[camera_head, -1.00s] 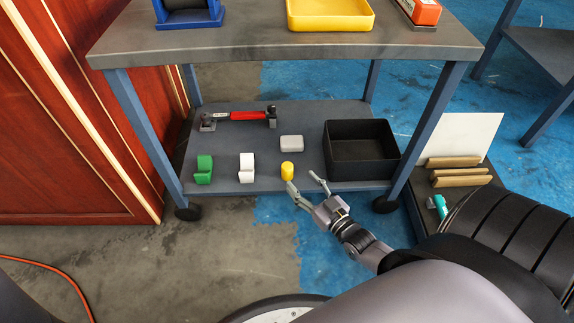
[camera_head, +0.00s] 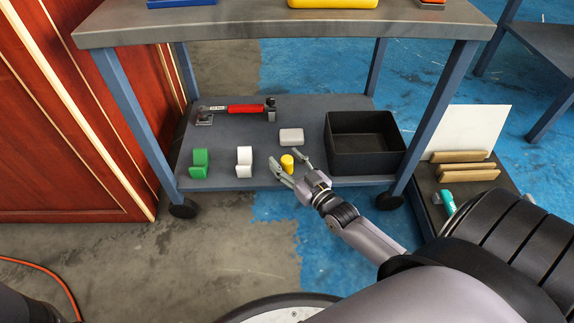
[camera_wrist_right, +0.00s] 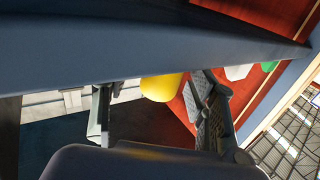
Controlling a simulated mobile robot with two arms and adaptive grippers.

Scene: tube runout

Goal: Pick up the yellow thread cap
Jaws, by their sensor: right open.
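The yellow thread cap (camera_head: 287,163) stands on the lower shelf of the cart, near its front edge. My right gripper (camera_head: 285,167) is open, with its two fingers reaching over the front edge, one on each side of the cap. In the right wrist view the yellow cap (camera_wrist_right: 160,87) shows between the two open fingers (camera_wrist_right: 157,110), partly hidden behind a dark blue-grey edge. I cannot tell whether either finger touches it. My left gripper is not in view.
The lower shelf (camera_head: 220,177) also holds a green holder (camera_head: 199,163), a white holder (camera_head: 244,162), a grey block (camera_head: 291,136), a red-handled tool (camera_head: 245,108) and a black bin (camera_head: 365,160) close right of the gripper. The tabletop (camera_head: 240,25) overhangs above.

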